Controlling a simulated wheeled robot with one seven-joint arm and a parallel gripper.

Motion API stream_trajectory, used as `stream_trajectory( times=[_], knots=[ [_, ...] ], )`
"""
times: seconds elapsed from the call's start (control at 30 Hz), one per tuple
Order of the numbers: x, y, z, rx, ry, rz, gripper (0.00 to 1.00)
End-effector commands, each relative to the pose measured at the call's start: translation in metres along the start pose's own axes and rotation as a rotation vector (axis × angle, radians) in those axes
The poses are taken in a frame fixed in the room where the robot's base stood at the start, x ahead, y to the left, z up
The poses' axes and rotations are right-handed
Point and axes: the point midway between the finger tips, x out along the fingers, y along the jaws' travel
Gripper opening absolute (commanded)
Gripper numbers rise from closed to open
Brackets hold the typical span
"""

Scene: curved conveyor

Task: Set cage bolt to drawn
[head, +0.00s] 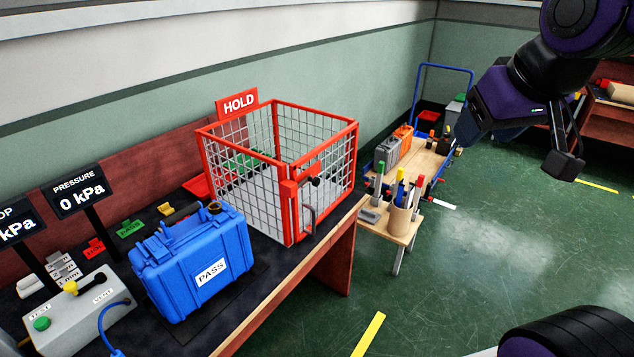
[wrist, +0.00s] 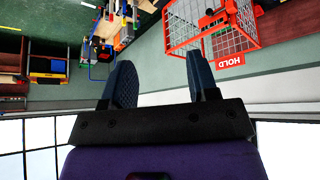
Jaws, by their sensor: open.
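The cage (head: 357,150) is an open-topped red frame with grey wire mesh and a HOLD sign, standing on the bench in the head view. The cage bolt (head: 315,181) shows as a small black knob by a red block at the top of the cage's front corner; its exact position is too small to tell. A grey handle (head: 309,222) is below it. The cage also shows upside down in the wrist view (wrist: 172,42). My gripper (wrist: 160,62) is open and empty, in the air, well apart from the cage, at the upper right of the head view.
A blue PASS case (head: 180,285) sits on the bench left of the cage, beside a grey control box (head: 85,318) and pressure displays (head: 80,192). A wooden cart (head: 425,165) with cases and tools stands behind the cage. The green floor (head: 480,255) at right is clear.

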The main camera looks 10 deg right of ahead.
Motion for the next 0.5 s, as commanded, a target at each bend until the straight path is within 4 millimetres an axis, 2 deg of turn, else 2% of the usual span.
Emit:
stream_trajectory(
  times=[0.03,0.2,0.5],
  knots=[
    [0.013,0.003,-0.014,-0.010,0.018,0.009,0.54],
    [0.055,0.010,-0.063,-0.057,0.126,0.034,0.54],
    [0.134,0.010,-0.132,-0.161,0.313,0.031,0.54]
  ],
)
